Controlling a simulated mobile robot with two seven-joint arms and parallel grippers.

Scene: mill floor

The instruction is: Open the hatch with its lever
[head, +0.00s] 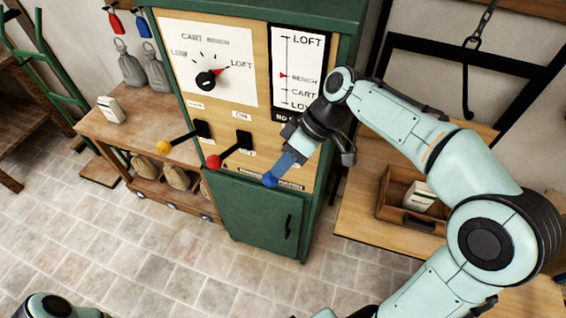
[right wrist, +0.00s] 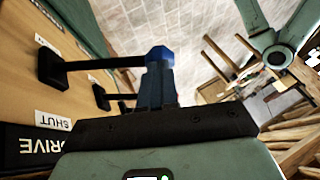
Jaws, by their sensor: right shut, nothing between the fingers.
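Three levers stick out from the wooden front of a green cabinet: a yellow-knobbed one (head: 163,147), a red-knobbed one (head: 213,162) and a blue-knobbed one (head: 270,180). Their labels are too small to read in the head view. My right gripper (head: 277,172) is shut and empty, its fingers at the blue knob. In the right wrist view the blue knob (right wrist: 159,56) sits just beyond the fingertips; I cannot tell whether they touch. A "SHUT" label (right wrist: 53,121) shows beside this lever. I cannot tell which part is the hatch. My left gripper is out of view.
A dial (head: 206,80) and a gauge board (head: 298,68) are above the levers. A green door (head: 250,213) with a black handle is below. A wooden tray (head: 405,210) stands on the right-hand bench. The tiled floor in front is clear.

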